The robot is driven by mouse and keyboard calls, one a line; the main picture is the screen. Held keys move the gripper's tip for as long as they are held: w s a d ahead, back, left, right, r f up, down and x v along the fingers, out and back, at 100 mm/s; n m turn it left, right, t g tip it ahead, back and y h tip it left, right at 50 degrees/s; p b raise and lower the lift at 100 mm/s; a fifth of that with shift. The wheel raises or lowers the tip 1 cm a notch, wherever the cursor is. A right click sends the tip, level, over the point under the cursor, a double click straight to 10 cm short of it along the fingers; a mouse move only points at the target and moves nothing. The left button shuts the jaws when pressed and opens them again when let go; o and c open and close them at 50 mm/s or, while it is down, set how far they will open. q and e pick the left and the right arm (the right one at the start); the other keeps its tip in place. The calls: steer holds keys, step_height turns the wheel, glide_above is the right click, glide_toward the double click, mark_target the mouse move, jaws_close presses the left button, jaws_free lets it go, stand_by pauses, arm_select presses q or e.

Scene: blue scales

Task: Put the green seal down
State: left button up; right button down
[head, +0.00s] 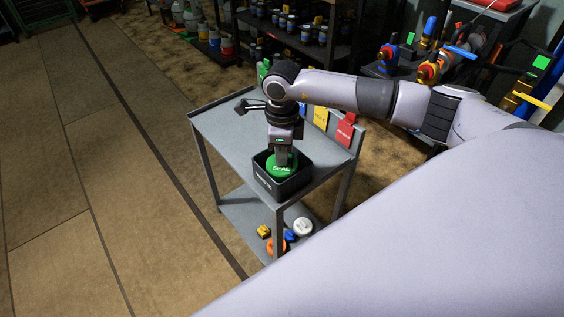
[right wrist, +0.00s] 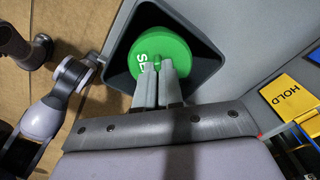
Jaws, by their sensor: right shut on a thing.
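The green seal (head: 273,169) is a round green disc with white lettering. It is inside a dark open-topped bin (head: 262,186) on the grey cart's top. My right gripper (head: 284,161) points straight down into the bin and is shut on the seal. In the right wrist view the two fingers (right wrist: 158,68) pinch a small grip at the middle of the seal (right wrist: 176,48), inside the dark bin (right wrist: 207,72). Whether the seal touches the bin floor is hard to tell.
The grey cart (head: 222,124) has free room on its top left of the bin. Yellow (head: 321,117) and red (head: 345,130) tags stand at its right edge. Several small coloured items, including a white one (head: 303,226), lie on the lower shelf. Racks with bottles and valves stand behind.

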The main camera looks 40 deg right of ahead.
step_height(320, 180, down, 3)
steer(key=shift+r, duration=0.1)
arm_select(q)
steer(key=shift+w+d+r, duration=0.25)
steer(key=shift+d, duration=0.2)
arm_select(e)
steer(key=shift+f, duration=0.2)
steer(key=c, duration=1.3)
jaws_free()
steer(key=shift+b, duration=0.3)
arm_select(q)
steer(key=shift+w+r, duration=0.2)
